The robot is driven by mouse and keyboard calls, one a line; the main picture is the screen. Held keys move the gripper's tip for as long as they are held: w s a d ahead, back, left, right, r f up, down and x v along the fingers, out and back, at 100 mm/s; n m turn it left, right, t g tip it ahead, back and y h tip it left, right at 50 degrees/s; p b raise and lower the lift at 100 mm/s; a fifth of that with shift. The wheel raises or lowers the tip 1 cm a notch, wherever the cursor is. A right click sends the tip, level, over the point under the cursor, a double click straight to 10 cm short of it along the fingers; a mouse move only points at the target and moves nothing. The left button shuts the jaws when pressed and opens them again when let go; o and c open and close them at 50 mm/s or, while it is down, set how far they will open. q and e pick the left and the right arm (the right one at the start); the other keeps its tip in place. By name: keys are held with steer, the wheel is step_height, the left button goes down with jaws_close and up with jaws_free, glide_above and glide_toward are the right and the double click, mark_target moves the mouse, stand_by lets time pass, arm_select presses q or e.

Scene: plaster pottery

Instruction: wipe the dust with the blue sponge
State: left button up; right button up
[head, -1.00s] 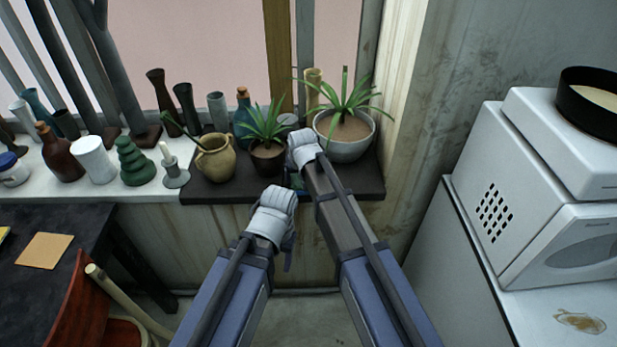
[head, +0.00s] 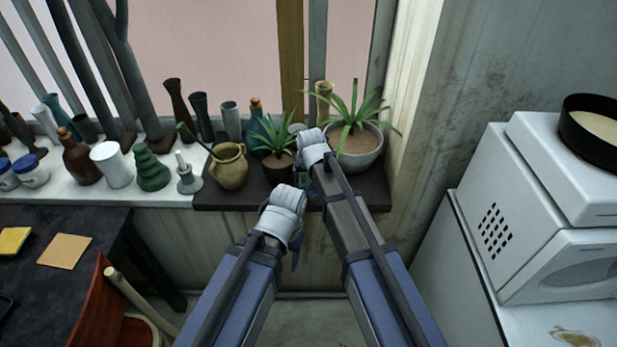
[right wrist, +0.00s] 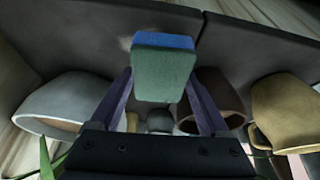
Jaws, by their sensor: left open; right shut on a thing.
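The sponge (right wrist: 164,78), green on its broad face with a blue edge, is held between the fingers of my right gripper (right wrist: 160,88) in the right wrist view. In the head view my right gripper (head: 312,160) is over the dark sill slab (head: 240,197), between the two potted plants, and mostly hides the sponge. A faint pale patch (right wrist: 125,43), perhaps dust, shows on the dark surface beside the sponge; I cannot tell whether the sponge touches the surface. My left gripper (head: 290,230) is open in front of the sill edge, apart from the sponge.
A plant in a whitish pot (head: 362,160) stands right of my right gripper; a plant in a dark pot (head: 278,172) and a tan jug (head: 228,168) stand left. Bottles and vases crowd the white sill farther left. A white microwave (head: 550,225) is at right.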

arm_select(q)
steer(key=shift+r, duration=0.6)
arm_select(e)
steer(key=shift+r, duration=0.6)
step_height(320, 180, up, 3)
steer(key=p, duration=0.3)
steer(key=shift+r+p, duration=0.1)
steer(key=shift+p, duration=0.2)
arm_select(q)
step_height(320, 180, up, 3)
steer(key=shift+s, duration=0.1)
arm_select(e)
steer(key=shift+s, duration=0.15)
